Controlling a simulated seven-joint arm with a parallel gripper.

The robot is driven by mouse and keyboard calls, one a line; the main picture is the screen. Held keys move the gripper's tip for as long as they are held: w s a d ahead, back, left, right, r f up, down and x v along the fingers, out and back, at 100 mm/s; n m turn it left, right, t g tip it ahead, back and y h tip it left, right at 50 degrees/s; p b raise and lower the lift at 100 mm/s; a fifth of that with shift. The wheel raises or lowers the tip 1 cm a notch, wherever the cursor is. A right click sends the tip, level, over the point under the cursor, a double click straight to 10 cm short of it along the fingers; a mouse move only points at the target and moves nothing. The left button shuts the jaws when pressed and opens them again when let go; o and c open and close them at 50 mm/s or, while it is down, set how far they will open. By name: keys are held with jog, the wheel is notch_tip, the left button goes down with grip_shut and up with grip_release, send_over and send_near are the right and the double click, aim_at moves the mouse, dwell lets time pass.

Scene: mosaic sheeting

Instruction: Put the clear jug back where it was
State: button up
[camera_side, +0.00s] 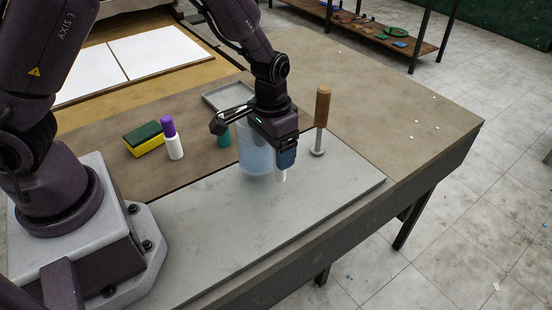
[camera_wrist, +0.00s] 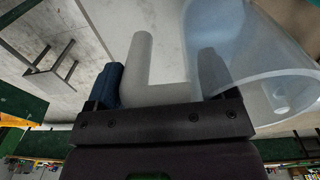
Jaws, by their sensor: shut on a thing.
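The clear jug (camera_side: 254,160) stands upright at or just above the grey slab in the side view. I cannot tell whether its base touches the slab. My gripper (camera_side: 283,160) is at the jug's right side, pointing down, with one blue finger showing. In the wrist view the jug's clear wall (camera_wrist: 270,45) fills the right, and its pale handle (camera_wrist: 143,62) runs between the two fingers of my gripper (camera_wrist: 160,82). The gripper is shut on the handle. My wrist hides the jug's upper part in the side view.
A wooden-handled tool (camera_side: 322,108) stands close on the right. A teal item (camera_side: 223,136), partly hidden, is behind the jug. A white bottle with a purple cap (camera_side: 173,142), a sponge (camera_side: 144,140) and a grey tray (camera_side: 222,95) are farther off. The slab's (camera_side: 225,225) front is clear.

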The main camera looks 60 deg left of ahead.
jog(key=shift+w+f, duration=0.2)
jog(key=shift+f, duration=0.75)
jog(key=shift+w+f, duration=0.15)
jog(key=shift+f, duration=0.8)
jog(key=shift+f, duration=0.2)
jog(key=o, duration=1.2)
